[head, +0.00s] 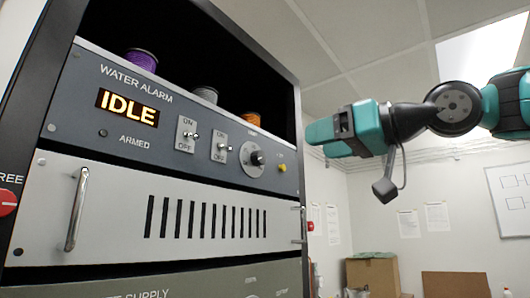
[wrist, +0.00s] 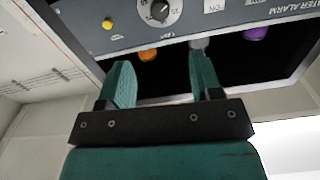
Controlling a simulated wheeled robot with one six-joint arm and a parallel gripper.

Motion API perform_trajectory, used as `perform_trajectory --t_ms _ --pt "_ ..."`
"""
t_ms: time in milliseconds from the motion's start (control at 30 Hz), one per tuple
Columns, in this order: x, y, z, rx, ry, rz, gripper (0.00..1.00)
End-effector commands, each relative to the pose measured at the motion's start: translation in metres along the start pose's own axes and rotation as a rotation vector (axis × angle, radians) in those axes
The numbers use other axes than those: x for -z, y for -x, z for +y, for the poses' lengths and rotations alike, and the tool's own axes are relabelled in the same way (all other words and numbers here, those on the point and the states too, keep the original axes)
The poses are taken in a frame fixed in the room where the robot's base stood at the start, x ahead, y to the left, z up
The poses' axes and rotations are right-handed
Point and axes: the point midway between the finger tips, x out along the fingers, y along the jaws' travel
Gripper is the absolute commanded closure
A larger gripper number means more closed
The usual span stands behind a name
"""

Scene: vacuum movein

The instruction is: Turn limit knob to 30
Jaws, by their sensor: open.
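The limit knob (head: 257,158) is a black knob on a pale round dial, at the right part of the WATER ALARM panel (head: 150,124). It also shows at the top edge of the wrist view (wrist: 158,9), partly cut off, with small dial numbers around it; its exact setting is not clear. My gripper (head: 316,133) is teal, to the right of the panel in the head view and apart from the knob. In the wrist view its two fingers (wrist: 162,68) are spread, with nothing between them.
Two toggle switches (head: 187,134) and (head: 220,145) sit left of the knob, a yellow button (head: 282,168) right of it. The display (head: 127,106) reads IDLE. Purple (head: 141,62), grey and orange spools stand in the open bay above.

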Motion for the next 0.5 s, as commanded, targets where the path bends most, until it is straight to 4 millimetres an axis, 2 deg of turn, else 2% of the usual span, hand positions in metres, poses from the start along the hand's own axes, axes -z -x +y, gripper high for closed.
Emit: perform_trajectory --t_ms 33,300,500 --pt "0.003 -0.013 -0.003 0.009 -0.003 -0.003 0.41" --pt "0.003 -0.075 -0.002 0.005 -0.002 -0.004 0.41" --pt "0.003 -0.112 -0.001 0.001 -0.001 -0.004 0.41"
